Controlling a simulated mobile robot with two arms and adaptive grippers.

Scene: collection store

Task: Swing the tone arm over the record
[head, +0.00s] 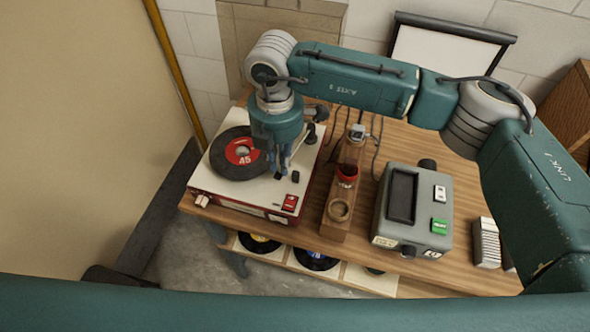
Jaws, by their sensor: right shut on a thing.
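The record player (232,205), with a cream top and red sides, stands at the left end of the wooden table. A black record with a red "45" label (243,151) lies on its platter. My right gripper (280,165) reaches down from above, just right of the record label and over the record's right side. It is shut on the tone arm, which is mostly hidden by the gripper and wrist. Dark parts of the player (311,134) show right of the wrist. My left gripper is not in view.
A wooden stand (336,226) holding small items is close right of the player. A grey device (411,211) with a green button stands further right. Records lie on a shelf (340,277) below. A tan panel (80,130) closes the left side.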

